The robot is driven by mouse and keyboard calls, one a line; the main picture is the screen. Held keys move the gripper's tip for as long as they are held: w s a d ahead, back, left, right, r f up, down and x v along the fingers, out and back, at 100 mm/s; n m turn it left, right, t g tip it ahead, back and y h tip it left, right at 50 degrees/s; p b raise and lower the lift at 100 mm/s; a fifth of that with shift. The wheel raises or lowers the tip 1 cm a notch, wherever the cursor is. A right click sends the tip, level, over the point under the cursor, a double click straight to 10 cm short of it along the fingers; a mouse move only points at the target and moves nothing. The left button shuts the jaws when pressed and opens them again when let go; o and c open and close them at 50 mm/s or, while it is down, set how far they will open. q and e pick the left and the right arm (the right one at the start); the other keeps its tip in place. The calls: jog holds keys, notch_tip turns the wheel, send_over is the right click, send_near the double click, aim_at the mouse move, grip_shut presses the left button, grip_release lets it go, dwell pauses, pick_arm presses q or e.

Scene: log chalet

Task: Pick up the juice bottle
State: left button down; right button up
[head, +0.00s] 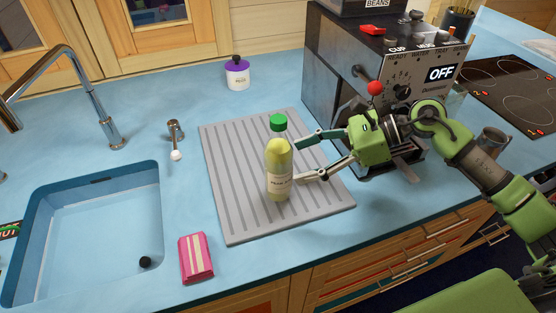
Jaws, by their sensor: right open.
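The juice bottle (279,169) is yellow-green with a green cap and a pale label. It stands upright on a grey ribbed drying mat (228,178). My right gripper (299,161) is open and comes in from the right. Its two fingertips are close beside the bottle's right side, one higher up and one lower in the picture. I cannot tell whether the fingertips touch the bottle. My left gripper does not show.
A coffee machine (335,75) stands behind my right arm. A sink (95,240) with a tap (92,95) is at the left. A pink packet (196,257) lies near the front edge. A purple-lidded jar (237,73) stands at the back. A dark hob (510,90) is at the right.

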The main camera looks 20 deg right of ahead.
aim_at(279, 167)
jog(key=p+x, duration=0.3)
jog(key=x, duration=0.3)
jog(key=shift+a+r, duration=0.1)
jog(key=shift+a, duration=0.15)
jog(key=shift+w+a+f, duration=0.1)
jog(key=shift+a+f, duration=0.05)
jog(key=shift+f, duration=0.15)
jog(key=c, duration=1.5)
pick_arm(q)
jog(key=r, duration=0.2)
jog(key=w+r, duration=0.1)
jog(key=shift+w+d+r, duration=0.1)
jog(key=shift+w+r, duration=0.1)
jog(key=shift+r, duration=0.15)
pick_arm(e)
jog(key=shift+r, duration=0.15)
grip_shut()
